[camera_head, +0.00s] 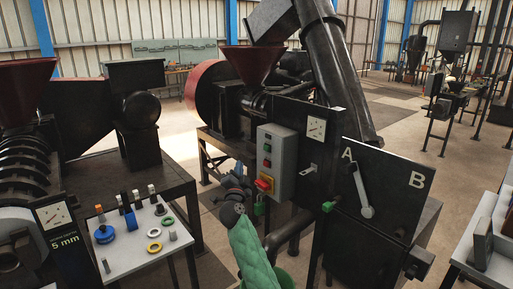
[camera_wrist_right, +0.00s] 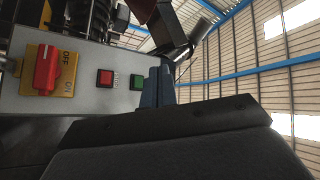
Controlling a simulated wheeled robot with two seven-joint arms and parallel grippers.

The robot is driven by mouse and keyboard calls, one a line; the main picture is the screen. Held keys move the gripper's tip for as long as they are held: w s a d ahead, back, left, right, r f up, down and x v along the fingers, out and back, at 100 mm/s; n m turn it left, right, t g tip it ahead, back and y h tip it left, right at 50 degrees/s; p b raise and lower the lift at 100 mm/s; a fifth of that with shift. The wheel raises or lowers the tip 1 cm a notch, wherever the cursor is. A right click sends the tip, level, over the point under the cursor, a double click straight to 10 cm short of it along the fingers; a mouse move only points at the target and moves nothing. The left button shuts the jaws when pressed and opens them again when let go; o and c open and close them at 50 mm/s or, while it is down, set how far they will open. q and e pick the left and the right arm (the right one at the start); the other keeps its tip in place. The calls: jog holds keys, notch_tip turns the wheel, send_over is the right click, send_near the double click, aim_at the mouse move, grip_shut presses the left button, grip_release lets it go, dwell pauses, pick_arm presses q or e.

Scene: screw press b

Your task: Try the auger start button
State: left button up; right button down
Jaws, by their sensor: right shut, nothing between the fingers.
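The grey control box (camera_head: 277,160) stands on the press frame. It carries a green button (camera_head: 267,148), a red button (camera_head: 267,162) below it and a red rotary switch on a yellow plate (camera_head: 265,183). In the right wrist view the green button (camera_wrist_right: 135,82), the red button (camera_wrist_right: 105,77) and the OFF/ON rotary switch (camera_wrist_right: 47,70) show in a row. My right gripper (camera_head: 238,168) is beside the box's left side, its fingers together and empty. In the wrist view its fingertips (camera_wrist_right: 158,76) appear close beside the green button; contact cannot be told. My left gripper is out of view.
A dark panel marked A and B with a lever (camera_head: 362,190) is right of the box. A green-ended handle (camera_head: 328,206) sticks out near it. A white-topped table (camera_head: 130,255) with several small parts stands at left. A red hopper (camera_head: 252,63) rises behind.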

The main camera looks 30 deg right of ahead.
aim_at(266, 148)
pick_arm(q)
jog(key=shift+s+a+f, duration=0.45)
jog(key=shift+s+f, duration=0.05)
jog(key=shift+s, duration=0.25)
pick_arm(e)
jog(key=shift+w+d+r+m+g, duration=0.4)
jog(key=shift+r+m+g, duration=0.1)
jog(key=shift+r, duration=0.15)
jog(key=shift+w+d+r+m+g, duration=0.3)
jog(key=shift+w+r+m+g, duration=0.1)
jog(key=shift+r+g, duration=0.15)
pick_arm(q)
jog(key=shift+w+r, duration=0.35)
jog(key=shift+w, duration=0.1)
pick_arm(e)
jog(key=d, duration=0.8)
jog(key=shift+w+d, duration=0.35)
jog(key=shift+w, duration=0.05)
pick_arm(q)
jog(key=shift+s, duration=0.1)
